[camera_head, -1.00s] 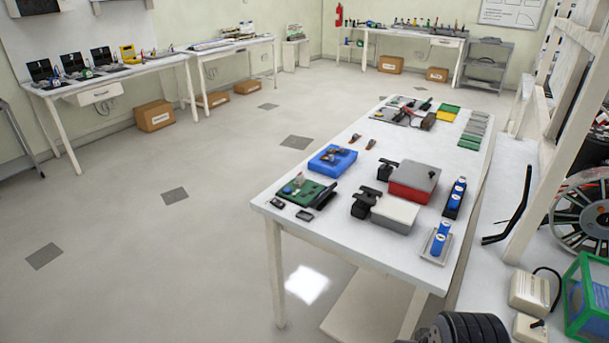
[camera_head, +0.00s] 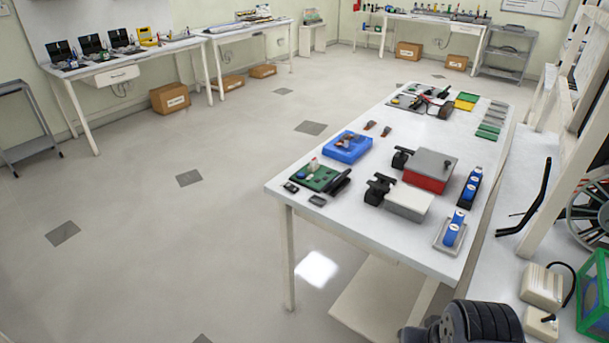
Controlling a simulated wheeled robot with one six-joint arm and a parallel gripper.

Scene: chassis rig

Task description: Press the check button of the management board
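A green circuit board (camera_head: 318,180) lies near the left front corner of the white table (camera_head: 392,238). It carries small parts, among them a pale upright piece with a reddish top. A dark angled piece stands at its right edge. I cannot tell whether this is the management board, and no check button can be made out at this size. A second board-like cluster (camera_head: 412,103) lies at the table's far end, also too small to read. My gripper is not in view.
Around the green board are a blue block (camera_head: 346,149), a red-and-grey box (camera_head: 431,170), a white box (camera_head: 409,200) and blue-topped parts (camera_head: 454,229). A black ribbed wheel (camera_head: 480,322) is at the bottom edge. A white frame stands at right. Open floor (camera_head: 150,250) lies to the left.

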